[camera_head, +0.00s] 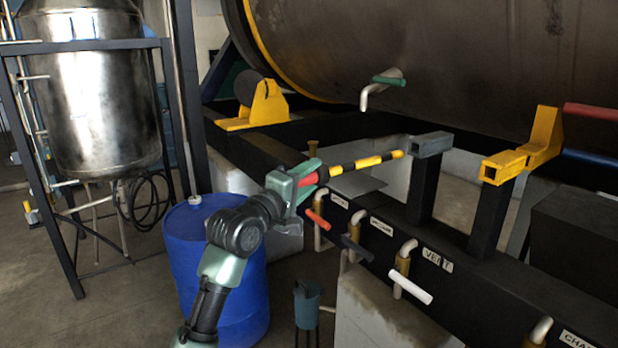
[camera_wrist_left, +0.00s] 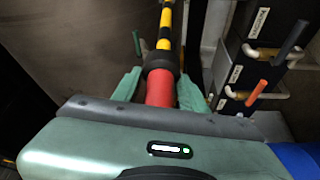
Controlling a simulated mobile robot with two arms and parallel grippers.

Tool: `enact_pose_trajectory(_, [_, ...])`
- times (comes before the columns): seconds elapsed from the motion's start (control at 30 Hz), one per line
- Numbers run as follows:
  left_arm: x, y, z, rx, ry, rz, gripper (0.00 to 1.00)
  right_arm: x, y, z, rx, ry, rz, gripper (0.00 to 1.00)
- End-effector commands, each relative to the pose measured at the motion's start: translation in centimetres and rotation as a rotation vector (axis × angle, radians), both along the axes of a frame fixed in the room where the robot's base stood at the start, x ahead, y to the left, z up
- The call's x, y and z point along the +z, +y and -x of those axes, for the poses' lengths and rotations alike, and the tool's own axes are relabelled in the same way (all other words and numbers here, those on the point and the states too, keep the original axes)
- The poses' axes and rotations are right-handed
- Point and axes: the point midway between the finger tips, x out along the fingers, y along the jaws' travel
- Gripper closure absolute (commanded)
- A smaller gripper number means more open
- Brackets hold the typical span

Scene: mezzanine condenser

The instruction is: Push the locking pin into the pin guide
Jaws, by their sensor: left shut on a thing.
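My left gripper (camera_head: 307,181) is shut on the red handle of the locking pin (camera_head: 365,162), a rod with yellow and black stripes. The pin is held nearly level and points right, with its yellow tip just left of a grey square tube (camera_head: 432,144) on a dark post. A small gap seems to show between tip and tube. A yellow square tube (camera_head: 503,166) stands farther right on another post. Which tube is the pin guide is not marked. In the left wrist view the red handle (camera_wrist_left: 160,88) lies between my green fingers (camera_wrist_left: 160,97); the pin's tip is out of frame.
Below the pin, valves with red (camera_head: 317,219), dark (camera_head: 357,248) and white (camera_head: 409,283) handles stick out from the black frame beam. A blue drum (camera_head: 185,250) stands behind my left arm. The large dark tank (camera_head: 450,60) fills the back.

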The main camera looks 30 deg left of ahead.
Motion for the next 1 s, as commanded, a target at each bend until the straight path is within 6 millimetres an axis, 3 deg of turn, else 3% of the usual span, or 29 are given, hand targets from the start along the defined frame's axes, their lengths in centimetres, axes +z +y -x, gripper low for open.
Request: enact_pose_trajectory(1.0, [0.2,3.7,7.6,0.002,-0.006,-0.002,1.0,0.0,0.0,0.1,0.0,0.001,0.0,0.56])
